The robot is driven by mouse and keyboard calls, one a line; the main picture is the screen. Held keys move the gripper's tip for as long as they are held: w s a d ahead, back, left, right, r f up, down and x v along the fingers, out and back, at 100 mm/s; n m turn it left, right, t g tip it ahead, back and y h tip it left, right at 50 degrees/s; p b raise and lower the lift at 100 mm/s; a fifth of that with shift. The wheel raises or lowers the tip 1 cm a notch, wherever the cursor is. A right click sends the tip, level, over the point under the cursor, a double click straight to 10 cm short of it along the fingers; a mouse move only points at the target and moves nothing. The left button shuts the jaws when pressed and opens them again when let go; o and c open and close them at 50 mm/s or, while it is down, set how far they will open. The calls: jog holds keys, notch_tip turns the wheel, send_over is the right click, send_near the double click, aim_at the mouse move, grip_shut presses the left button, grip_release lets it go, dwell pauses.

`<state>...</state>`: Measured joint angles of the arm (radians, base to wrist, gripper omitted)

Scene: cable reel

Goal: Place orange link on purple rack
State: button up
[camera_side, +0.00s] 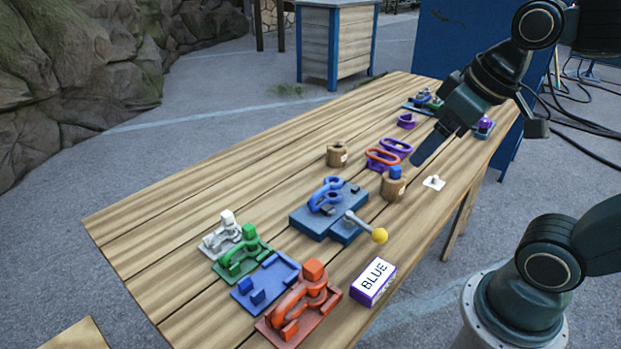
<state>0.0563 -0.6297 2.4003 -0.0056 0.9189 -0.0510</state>
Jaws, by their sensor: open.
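An orange oval link (382,154) lies near the middle of the table, apparently resting on a small purple rack (377,166). A purple oval link (398,145) is just behind it. A separate purple block-like holder (406,121) stands farther back. My gripper (418,161) is above the right side of the table, to the right of the orange link and apart from it. Its jaws are open, though the fingers overlap in this view, and nothing shows between them.
A blue fixture (327,222) with a yellow-knobbed lever (379,235) stands mid-table. Grey, green, blue and orange-red racks (286,324) line the near end, beside a box marked BLUE (373,283). The left table side is clear.

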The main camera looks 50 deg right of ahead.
jog(key=s, duration=0.1)
jog(key=s+a+f, duration=0.1)
jog(key=s, duration=0.1)
jog(key=shift+f, duration=0.3)
